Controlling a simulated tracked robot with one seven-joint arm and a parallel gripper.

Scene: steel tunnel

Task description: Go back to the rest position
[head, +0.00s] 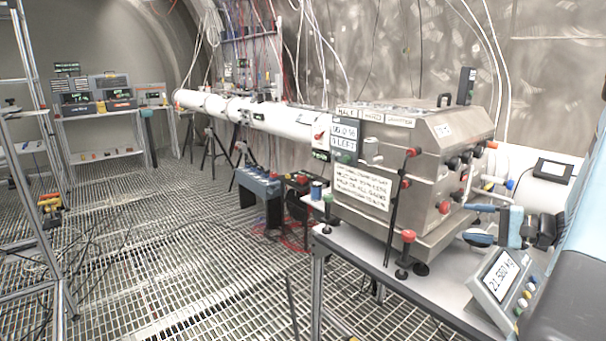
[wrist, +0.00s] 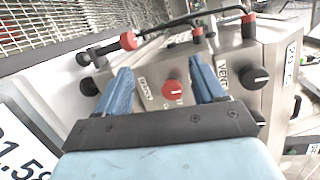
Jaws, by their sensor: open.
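My gripper (head: 474,223) is at the right of the head view, in front of the knob side of a steel box (head: 455,140). Its two blue fingers are spread apart with nothing held between them. In the wrist view my gripper (wrist: 162,72) points at the box's panel, and a red knob (wrist: 173,90) shows in the gap between the fingers. I cannot tell whether a finger touches the panel. A black knob (wrist: 257,77) is to the right of the right finger.
The box stands on a table (head: 345,243). A tilted digital display (head: 502,283) stands close below my gripper. A red-topped post (head: 407,248) stands at the box's near corner. A white beam pipe (head: 275,117) runs behind. The grating floor (head: 185,265) at left is largely open.

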